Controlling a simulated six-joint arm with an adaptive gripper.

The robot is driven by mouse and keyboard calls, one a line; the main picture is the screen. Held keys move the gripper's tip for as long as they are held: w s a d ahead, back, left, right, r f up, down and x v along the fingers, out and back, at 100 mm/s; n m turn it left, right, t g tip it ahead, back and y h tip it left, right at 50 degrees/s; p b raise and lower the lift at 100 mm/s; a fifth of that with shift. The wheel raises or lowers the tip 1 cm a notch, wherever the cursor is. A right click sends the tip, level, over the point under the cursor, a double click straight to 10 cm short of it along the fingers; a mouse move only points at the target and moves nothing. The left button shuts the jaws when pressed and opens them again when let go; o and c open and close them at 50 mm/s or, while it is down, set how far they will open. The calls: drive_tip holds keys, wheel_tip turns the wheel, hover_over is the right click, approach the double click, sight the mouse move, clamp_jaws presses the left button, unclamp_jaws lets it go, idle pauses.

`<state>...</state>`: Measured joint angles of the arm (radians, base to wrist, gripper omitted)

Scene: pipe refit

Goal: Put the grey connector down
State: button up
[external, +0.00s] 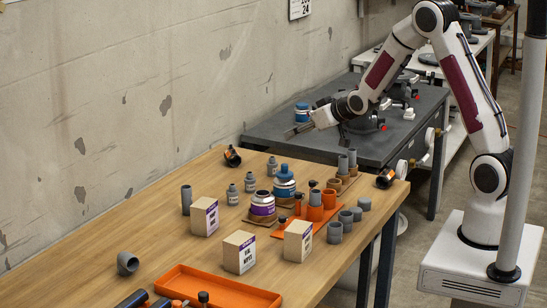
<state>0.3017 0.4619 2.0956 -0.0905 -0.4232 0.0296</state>
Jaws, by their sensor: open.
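Several grey pipe pieces stand on the wooden table (90,245), and I cannot tell which one is the grey connector. Short grey cylinders (335,233) stand at the right edge, beside the orange rack (318,228). A grey elbow (128,263) lies at the front left. A taller grey tube (186,199) stands upright at the left. My gripper (291,131) is open, pointing left above the far end of the wooden table, near the dark bench. I see nothing held in it, though its fingers are small in this view.
An orange tray (215,288) lies at the front.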

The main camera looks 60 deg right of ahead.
drive_tip(key=s+a+r+n+g+y, duration=0.1)
drive_tip(key=s+a+r, duration=0.5)
drive_tip(key=s, duration=0.3)
drive_tip(key=s+a+r+g+y, duration=0.1)
drive_tip(key=s+a+r+g, duration=0.1)
drive_tip(key=s+a+r, duration=0.5)
drive_tip(key=s+a+g, duration=0.1)
drive_tip(key=s+a, duration=0.1)
drive_tip(key=s, duration=1)
drive_tip(key=s+a+n+g+y, duration=0.1)
drive_tip(key=s+a, duration=0.2)
drive_tip(key=s, duration=0.9)
drive_tip(key=shift+a+f+n+g, duration=0.2)
drive_tip(key=shift+f+n+g, duration=0.1)
drive_tip(key=shift+s, duration=0.1)
